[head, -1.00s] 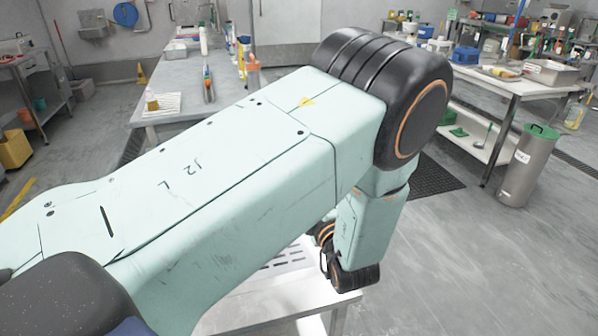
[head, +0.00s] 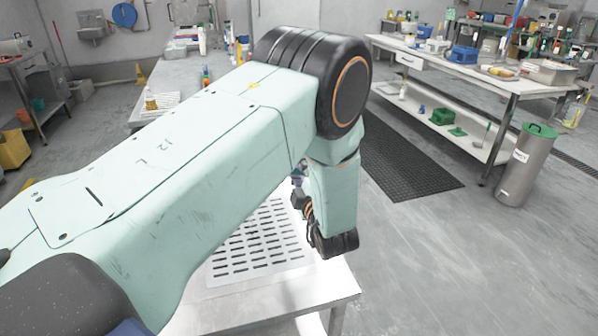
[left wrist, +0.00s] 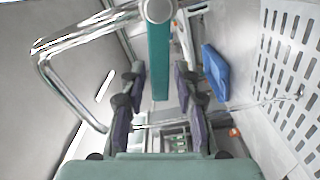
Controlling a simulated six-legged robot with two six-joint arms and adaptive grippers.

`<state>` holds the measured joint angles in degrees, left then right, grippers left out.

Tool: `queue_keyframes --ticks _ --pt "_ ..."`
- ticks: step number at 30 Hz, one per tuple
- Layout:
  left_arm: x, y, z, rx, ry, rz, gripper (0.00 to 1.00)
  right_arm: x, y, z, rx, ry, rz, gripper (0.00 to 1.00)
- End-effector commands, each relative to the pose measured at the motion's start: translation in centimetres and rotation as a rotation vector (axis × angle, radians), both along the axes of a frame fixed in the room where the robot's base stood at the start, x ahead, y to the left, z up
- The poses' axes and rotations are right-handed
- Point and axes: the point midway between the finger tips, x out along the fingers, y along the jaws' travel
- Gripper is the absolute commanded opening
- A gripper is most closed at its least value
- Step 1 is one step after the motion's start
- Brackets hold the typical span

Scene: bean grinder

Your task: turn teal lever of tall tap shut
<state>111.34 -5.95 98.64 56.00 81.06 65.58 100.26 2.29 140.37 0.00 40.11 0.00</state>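The tall tap (left wrist: 70,40) shows in the left wrist view as a chrome pipe bending at the upper left, with a round metal cap at the top centre. Its teal lever (left wrist: 159,65) runs from that cap down the picture, between the fingers of my left gripper (left wrist: 160,78). The gripper is open, with one dark finger on each side of the lever and a visible gap on both sides. In the head view my left arm hides the tap and lever, and most of the gripper. My right gripper is in neither view.
A perforated metal drain surface (head: 262,243) lies under my arm; its slots also show in the left wrist view (left wrist: 285,75). A blue object (left wrist: 215,72) sits right of the fingers. The floor (head: 450,270) to the right is clear, with a bin (head: 527,165) farther off.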

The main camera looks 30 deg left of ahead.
Motion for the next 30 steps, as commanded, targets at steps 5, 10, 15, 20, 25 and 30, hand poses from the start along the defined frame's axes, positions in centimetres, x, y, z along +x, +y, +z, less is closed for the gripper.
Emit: queue_keyframes --ticks 5,10,15,20,25,30 --pt "-0.02 -0.01 0.0 0.0 0.0 0.0 0.13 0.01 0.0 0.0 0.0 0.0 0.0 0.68" --pt "-0.02 -0.02 0.0 0.0 0.0 0.0 0.0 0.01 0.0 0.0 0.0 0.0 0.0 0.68" --pt "-0.03 -0.03 0.0 0.0 0.0 0.0 0.0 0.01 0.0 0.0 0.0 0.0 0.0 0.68" --pt "-0.02 -0.04 0.0 0.0 0.0 0.0 0.0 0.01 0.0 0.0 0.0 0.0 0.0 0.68" --pt "-0.02 -0.04 0.0 0.0 0.0 0.0 0.0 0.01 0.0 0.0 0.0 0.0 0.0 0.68" --pt "-0.03 0.14 0.05 0.005 0.005 0.0 0.0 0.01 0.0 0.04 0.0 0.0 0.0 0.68"
